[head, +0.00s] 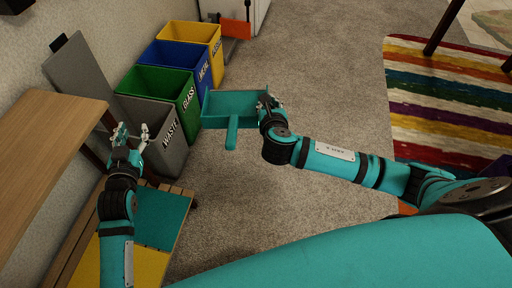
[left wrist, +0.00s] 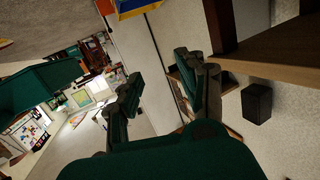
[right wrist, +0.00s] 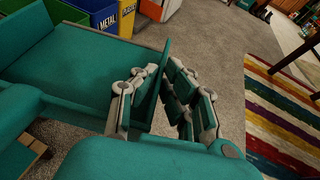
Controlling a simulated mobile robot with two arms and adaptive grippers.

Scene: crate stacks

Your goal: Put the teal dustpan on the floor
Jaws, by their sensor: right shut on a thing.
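The teal dustpan (head: 233,104) shows in the head view in front of the bins, with its short handle toward me. My right gripper (head: 268,103) is shut on the dustpan's right side wall. In the right wrist view the dustpan (right wrist: 75,68) fills the left side, and its wall stands between the fingers of the right gripper (right wrist: 160,105). It appears held above the carpeted floor (head: 290,215). My left gripper (head: 133,135) is open and empty, beside the waste bin. In the left wrist view the left gripper's fingers (left wrist: 165,95) stand apart with nothing between them.
A grey waste bin (head: 172,150), green glass bin (head: 187,100), blue metal bin (head: 204,75) and yellow bin (head: 216,50) line the left wall. A wooden table (head: 50,130) and slatted bench (head: 75,240) are at left. A striped rug (head: 440,110) lies right. Carpet between is clear.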

